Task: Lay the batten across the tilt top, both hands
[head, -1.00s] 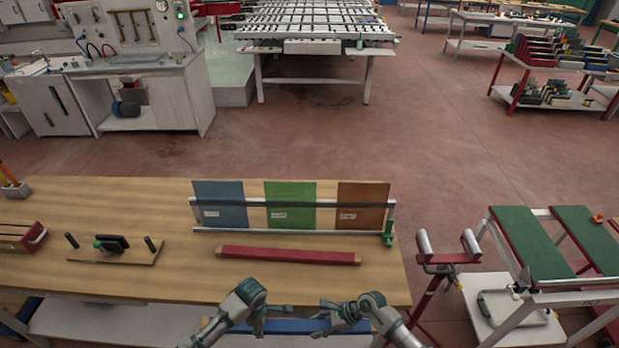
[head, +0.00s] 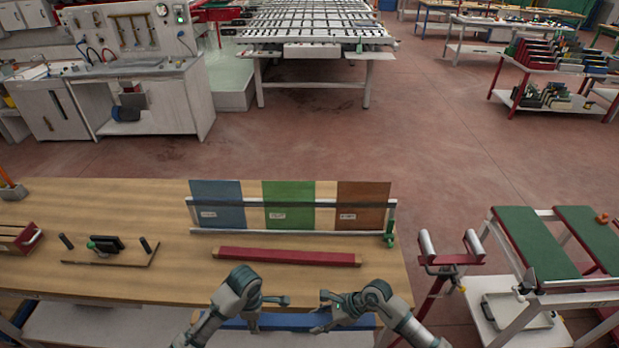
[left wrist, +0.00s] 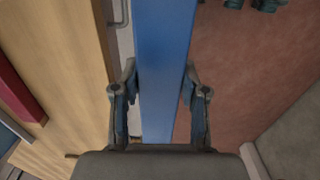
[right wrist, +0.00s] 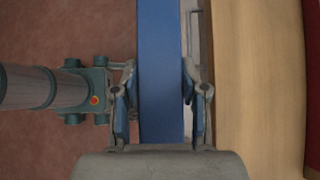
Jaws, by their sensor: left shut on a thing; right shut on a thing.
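A long blue batten (head: 290,324) lies level across the front of me, just off the near edge of the bench. My left gripper (head: 264,312) is shut on it toward its left part, and my right gripper (head: 325,312) toward its right part. The left wrist view shows the blue batten (left wrist: 165,60) between the fingers, and the right wrist view shows it (right wrist: 160,60) the same way. A table with green-padded strips (head: 530,247), seemingly the tilt top, stands at the right, apart from the batten.
The wooden bench (head: 120,200) carries a red bar (head: 287,256), a rack with coloured panels (head: 290,231) and a handled fixture (head: 105,246). A red roller stand (head: 450,262) stands between bench and green-padded table. Open floor (head: 400,130) lies beyond.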

